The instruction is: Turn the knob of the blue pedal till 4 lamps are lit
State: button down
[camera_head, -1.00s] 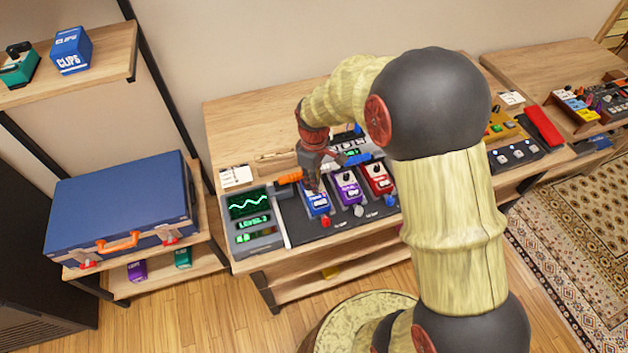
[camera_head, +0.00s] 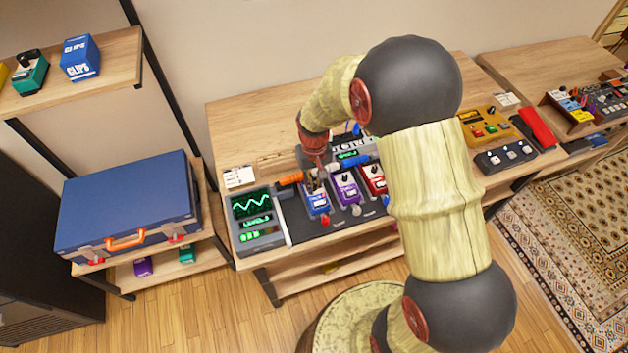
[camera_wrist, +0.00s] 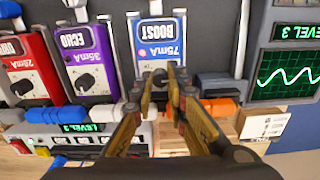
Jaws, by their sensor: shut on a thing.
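The blue BOOST pedal (camera_head: 318,204) stands at the left end of the dark pedal board; in the wrist view it is the white-and-blue pedal (camera_wrist: 160,40) at top centre. My gripper (camera_head: 316,184) is over its upper part. In the wrist view my gripper (camera_wrist: 162,76) is shut on the pedal's dark knob (camera_wrist: 160,77), mostly hidden between the fingertips. The meter (camera_head: 256,219) left of the pedal shows a green wave, a level line and a row of green lamps, too small to count. In the wrist view its screen (camera_wrist: 290,68) reads LEVEL 3.
A purple ECHO pedal (camera_head: 346,189) and a red pedal (camera_head: 374,180) stand close on the right. Orange (camera_head: 290,179) and blue (camera_head: 353,161) cable plugs lie behind the pedals. A second unit with a LEVEL 3 display (camera_wrist: 85,128) sits behind them.

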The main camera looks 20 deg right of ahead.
aim_at(314, 185)
jog(key=shift+m, duration=0.5)
jog(key=c, duration=2)
grip_release()
jog(key=shift+c, duration=0.2)
notch_tip(314, 185, up, 12)
jog(key=shift+o, duration=0.3)
